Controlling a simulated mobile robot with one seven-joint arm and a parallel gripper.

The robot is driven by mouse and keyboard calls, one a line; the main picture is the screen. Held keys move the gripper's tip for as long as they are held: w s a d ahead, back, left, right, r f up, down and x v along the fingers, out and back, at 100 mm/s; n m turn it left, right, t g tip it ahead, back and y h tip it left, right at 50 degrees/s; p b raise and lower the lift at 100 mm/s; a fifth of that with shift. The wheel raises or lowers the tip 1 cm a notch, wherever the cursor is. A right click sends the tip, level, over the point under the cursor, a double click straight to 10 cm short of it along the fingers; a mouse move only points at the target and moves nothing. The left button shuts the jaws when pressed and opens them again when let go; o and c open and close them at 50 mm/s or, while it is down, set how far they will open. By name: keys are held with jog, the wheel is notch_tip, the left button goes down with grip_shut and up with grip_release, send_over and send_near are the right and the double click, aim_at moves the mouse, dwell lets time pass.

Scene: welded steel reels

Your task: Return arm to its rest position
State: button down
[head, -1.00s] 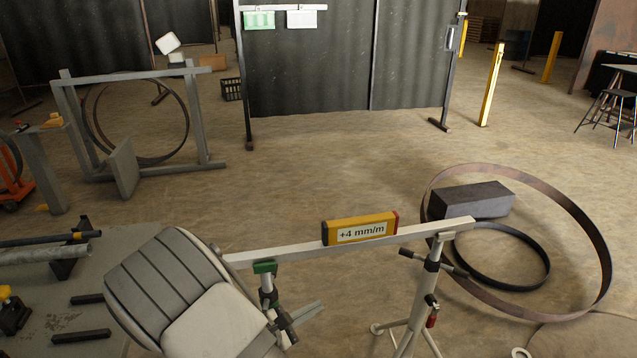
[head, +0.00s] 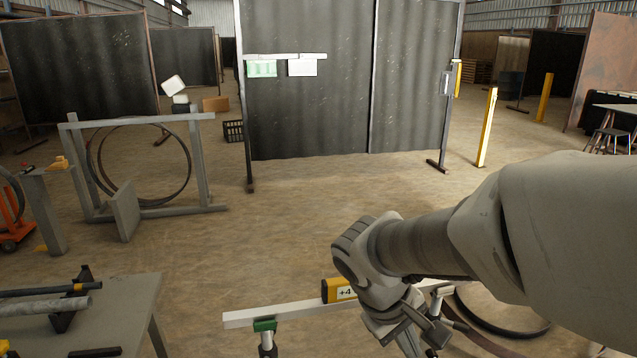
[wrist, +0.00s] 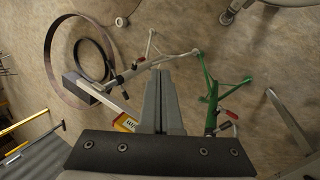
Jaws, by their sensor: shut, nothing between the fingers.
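My arm reaches in from the right edge of the head view, and my gripper (head: 425,335) is at its lower end, pointing down in front of the right part of a pale straightedge (head: 285,312). In the wrist view my gripper (wrist: 160,75) has its fingers together with nothing between them. A yellow digital level (head: 330,291) sits on the straightedge, its display partly hidden by my arm. The level (wrist: 125,122) also shows beside the fingers in the wrist view. I cannot tell the gap between gripper and straightedge.
A green-topped stand (head: 265,325) props the straightedge's left end; green stand legs (wrist: 212,95) show in the wrist view. A steel table (head: 135,300) is at lower left. The middle floor is open.

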jog(key=s+r+m+t+y+p, duration=0.2)
jog(key=s+r+m+t+y, duration=0.2)
jog(key=s+r, duration=0.4)
jog(key=shift+s+r+m+y+p, duration=0.35)
jog(key=shift+r+m, duration=0.35)
jog(key=shift+r, duration=0.9)
